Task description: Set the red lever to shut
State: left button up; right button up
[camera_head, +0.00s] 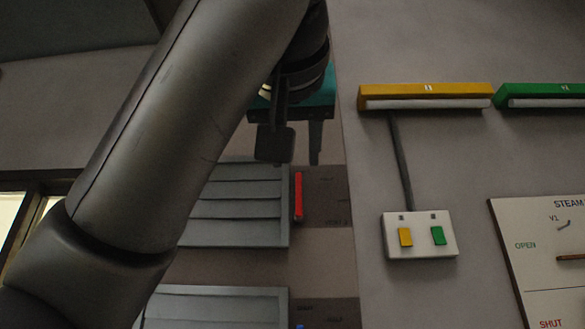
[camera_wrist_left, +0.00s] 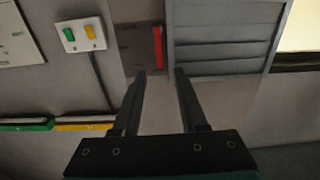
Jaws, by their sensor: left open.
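The red lever (camera_head: 298,196) is a narrow upright bar on a dark plate (camera_head: 324,197), just right of a grey louvred panel (camera_head: 238,207). The lever also shows in the left wrist view (camera_wrist_left: 157,47), beyond the fingertips and between plate and louvres. My left gripper (camera_head: 277,145) hangs above the lever in the head view, apart from it. In the left wrist view its two fingers (camera_wrist_left: 161,73) are spread with nothing between them. Lettering on the plate is too faint to read. My right gripper is in neither view.
A white switch box (camera_head: 420,247) with yellow and green buttons is on the wall to the right, below yellow (camera_head: 426,90) and green (camera_head: 545,89) bars. A white board (camera_head: 508,230) reads STEAM, OPEN, SHUT. A second louvred panel (camera_head: 215,308) with a blue piece beside it is below.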

pick_arm(q)
jog(key=s+b, duration=0.4)
jog(key=s, duration=0.3)
jog(key=shift+s+b, duration=0.25)
jog(key=shift+b, duration=0.1)
dwell(0.4)
